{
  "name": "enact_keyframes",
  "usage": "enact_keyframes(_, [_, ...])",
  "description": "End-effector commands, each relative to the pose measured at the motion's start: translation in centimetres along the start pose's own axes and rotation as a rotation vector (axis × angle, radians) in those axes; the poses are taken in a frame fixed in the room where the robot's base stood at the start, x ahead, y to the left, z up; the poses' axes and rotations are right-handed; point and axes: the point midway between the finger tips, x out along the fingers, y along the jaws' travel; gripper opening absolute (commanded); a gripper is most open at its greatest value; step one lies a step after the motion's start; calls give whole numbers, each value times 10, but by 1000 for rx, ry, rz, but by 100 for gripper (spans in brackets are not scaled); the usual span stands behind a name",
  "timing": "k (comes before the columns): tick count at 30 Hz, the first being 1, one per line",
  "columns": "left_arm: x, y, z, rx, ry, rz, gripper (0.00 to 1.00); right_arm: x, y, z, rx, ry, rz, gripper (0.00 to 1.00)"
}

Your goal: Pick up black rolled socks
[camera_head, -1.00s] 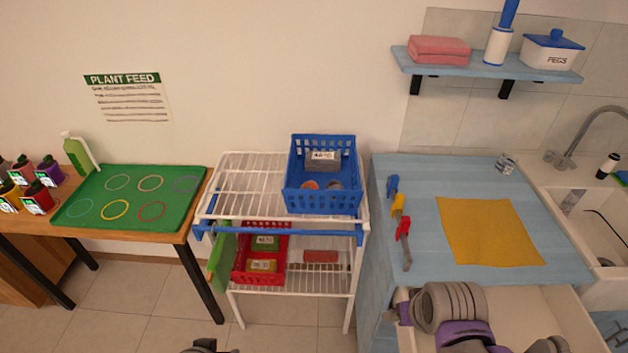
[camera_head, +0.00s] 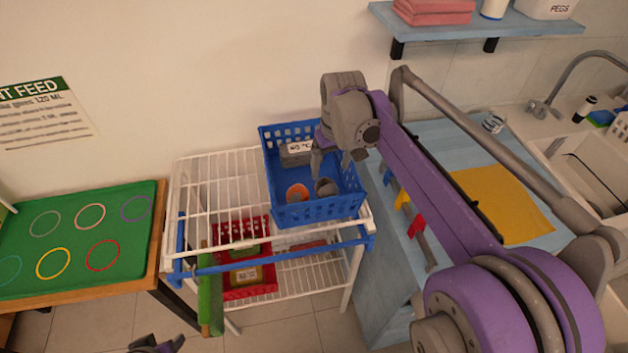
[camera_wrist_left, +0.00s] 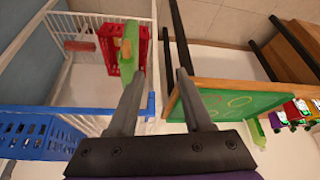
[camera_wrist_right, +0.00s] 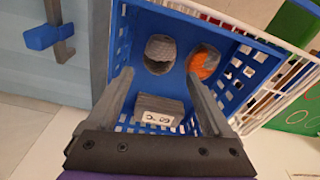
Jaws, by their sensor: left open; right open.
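A dark grey roll (camera_head: 326,187), which looks like the black rolled socks, lies in the blue basket (camera_head: 318,212) on the white rack. It shows at the upper middle of the right wrist view (camera_wrist_right: 160,50). An orange and grey roll (camera_head: 297,192) lies beside it, and a grey folded bundle with a white label (camera_wrist_right: 158,108) lies at the basket's back side. My right gripper (camera_head: 338,157) is open and empty over the basket, pointing down; its fingers partly hide the basket. My left gripper (camera_wrist_left: 162,74) is open and empty; only a bit shows at the bottom of the head view.
The white wire rack (camera_head: 215,185) has a red basket (camera_head: 243,260) on its lower shelf and a blue rail with a green cloth (camera_head: 209,300) in front. A green mat (camera_head: 80,235) lies on the left table. A blue counter with a yellow cloth (camera_head: 490,200) stands right.

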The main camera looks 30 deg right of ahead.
Motion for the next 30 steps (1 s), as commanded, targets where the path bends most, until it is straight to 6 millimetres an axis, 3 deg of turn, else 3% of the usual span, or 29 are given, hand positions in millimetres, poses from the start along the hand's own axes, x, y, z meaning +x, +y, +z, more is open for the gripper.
enact_keyframes(6, [3, 0, 3, 0, -2, 0, 50, 36, 0, 0, 0, 0, 0, 86])
enact_keyframes(14, [3, 0, 3, 0, -2, 0, 50, 58, 0, -2, 0, 0, 0, 86])
enact_keyframes(21, [3, 0, 3, 0, -2, 0, 50, 93, 0, -7, 0, 1, 0, 86])
enact_keyframes(30, [4, 0, 4, 0, -3, 0, 50, 102, 0, -7, 0, 1, 0, 86])
